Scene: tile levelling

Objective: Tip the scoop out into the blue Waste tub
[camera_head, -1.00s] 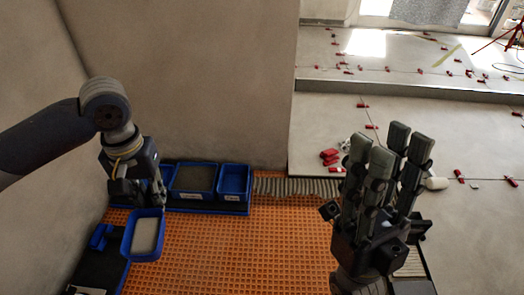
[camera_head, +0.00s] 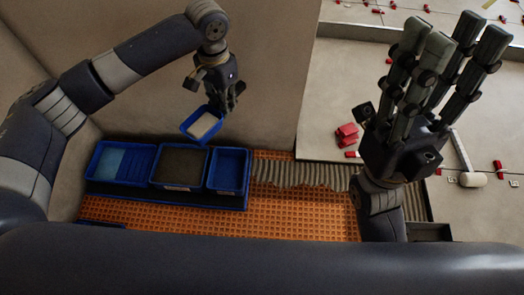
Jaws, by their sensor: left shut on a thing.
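My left gripper (camera_head: 224,100) is shut on the blue scoop (camera_head: 190,134), which hangs tilted in the air above the row of tubs. A pale grey fill shows inside the scoop. Below it stand three blue tubs side by side: a left one (camera_head: 95,165) with light blue and darker ribbed parts inside, a middle one (camera_head: 156,182) with a dark grey fill, and a right one (camera_head: 246,180) that looks empty. Their labels are too small to read, so I cannot tell which is Waste. My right gripper (camera_head: 455,45) is open and empty, fingers pointing up, at the right.
The tubs stand on a dark tray (camera_head: 215,204) against the wall. Orange matting (camera_head: 300,222) covers the floor in front, with a ridged grey adhesive strip (camera_head: 300,175) beside it. Red pieces (camera_head: 347,131) and a white roller (camera_head: 473,180) lie on the pale tiles.

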